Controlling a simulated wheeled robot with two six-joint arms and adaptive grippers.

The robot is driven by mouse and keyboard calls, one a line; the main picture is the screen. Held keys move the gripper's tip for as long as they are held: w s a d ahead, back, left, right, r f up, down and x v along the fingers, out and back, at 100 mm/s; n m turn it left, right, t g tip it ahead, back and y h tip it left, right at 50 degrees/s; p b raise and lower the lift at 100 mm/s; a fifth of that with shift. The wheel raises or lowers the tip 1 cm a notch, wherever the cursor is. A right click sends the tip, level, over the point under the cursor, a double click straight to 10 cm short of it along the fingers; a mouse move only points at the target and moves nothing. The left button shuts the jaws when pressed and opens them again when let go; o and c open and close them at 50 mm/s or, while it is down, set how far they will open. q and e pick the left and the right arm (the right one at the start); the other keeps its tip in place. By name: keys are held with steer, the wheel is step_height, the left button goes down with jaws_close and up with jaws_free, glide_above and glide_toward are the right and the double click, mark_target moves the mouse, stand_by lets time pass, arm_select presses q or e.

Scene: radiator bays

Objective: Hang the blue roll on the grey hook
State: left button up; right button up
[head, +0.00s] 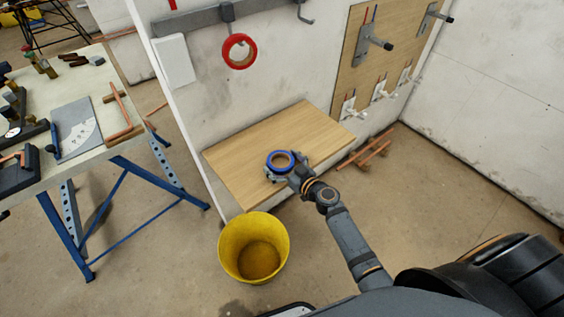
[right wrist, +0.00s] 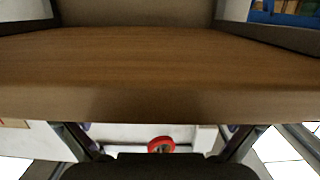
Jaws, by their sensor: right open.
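The blue roll (head: 271,160) lies flat at the front of a wooden shelf (head: 235,160) in the head view. My right gripper (head: 286,170) is open at the roll's near side, with its fingers spread about it; I cannot tell whether they touch it. A bare grey hook (head: 306,14) hangs from the wall rail at the top. In the right wrist view the shelf (right wrist: 160,70) fills the middle, and the fingers show at the lower left and right. The roll is not clear there. My left gripper is not in view.
A red roll (head: 239,65) hangs on another rail hook (head: 227,12). A yellow bucket (head: 229,250) stands on the floor before the shelf. A wooden board (head: 345,72) with valves is at the right. A workbench (head: 85,85) with tools stands at the left.

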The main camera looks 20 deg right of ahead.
mark_target(290, 170)
steer(key=shift+r+p, duration=0.15)
steer(key=shift+p, duration=0.25)
steer(key=s, duration=0.1)
steer(key=s+b, duration=0.1)
steer(key=d, duration=0.1)
steer(key=shift+s+d+f, duration=0.1)
steer(key=shift+s+f, duration=0.2)
steer(key=shift+s, duration=0.1)
steer(key=b+v, duration=0.1)
steer(key=v, duration=0.1)
steer(key=b+v, duration=0.1)
steer(key=v, duration=0.1)
steer(key=b+v, duration=0.1)
steer(key=v, duration=0.1)
steer(key=shift+s+d+r, duration=0.2)
steer(key=shift+d+r, duration=0.05)
steer(key=shift+r, duration=0.1)
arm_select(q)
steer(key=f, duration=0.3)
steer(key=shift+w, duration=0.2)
arm_select(e)
steer(key=shift+s+r, duration=0.25)
steer(key=shift+s, duration=0.15)
steer(key=shift+d, duration=0.1)
